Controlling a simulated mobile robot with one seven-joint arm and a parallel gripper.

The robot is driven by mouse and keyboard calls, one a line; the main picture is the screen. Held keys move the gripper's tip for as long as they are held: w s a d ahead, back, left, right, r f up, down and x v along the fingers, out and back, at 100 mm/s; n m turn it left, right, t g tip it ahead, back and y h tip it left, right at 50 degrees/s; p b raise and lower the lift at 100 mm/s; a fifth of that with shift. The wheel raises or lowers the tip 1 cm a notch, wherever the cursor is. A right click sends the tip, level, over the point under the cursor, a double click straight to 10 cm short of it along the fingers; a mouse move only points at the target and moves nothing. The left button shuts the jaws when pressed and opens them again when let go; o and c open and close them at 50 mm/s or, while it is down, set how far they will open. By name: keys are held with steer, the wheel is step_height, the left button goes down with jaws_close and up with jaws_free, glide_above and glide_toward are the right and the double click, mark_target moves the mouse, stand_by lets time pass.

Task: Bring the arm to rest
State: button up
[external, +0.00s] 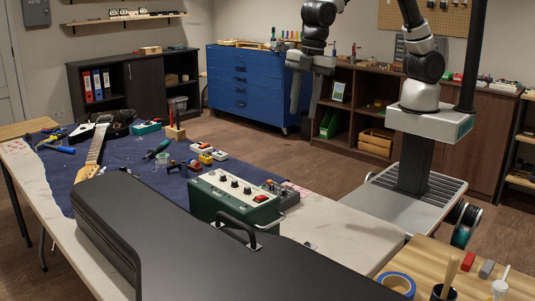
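My arm reaches up from its white mount at the right and out of the top of the external view, then comes down to my gripper (303,111). My gripper hangs in the air with its fingers pointing down.
The workbench holds a guitar (95,150), a green amplifier box (230,198), small pedals and tools on a blue cloth. A black case (170,235) fills the foreground. Blue tape (397,284) lies on a wooden top at the lower right. Floor is clear before the cabinet.

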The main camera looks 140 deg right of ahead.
steer(key=s+a+r+t+p, duration=0.1)
steer(key=s+a+r+t, duration=0.1)
steer(key=s+a+r, duration=0.35)
steer(key=s+a+r+t+p, duration=0.2)
steer(key=s+a+r, duration=0.1)
steer(key=a+r, duration=0.55)
steer(key=s+a+r+m+y+p, duration=0.1)
steer(key=s+r+m, duration=0.2)
steer(key=s, duration=1.1)
steer(key=shift+s, duration=0.4)
steer(key=shift+a, duration=0.1)
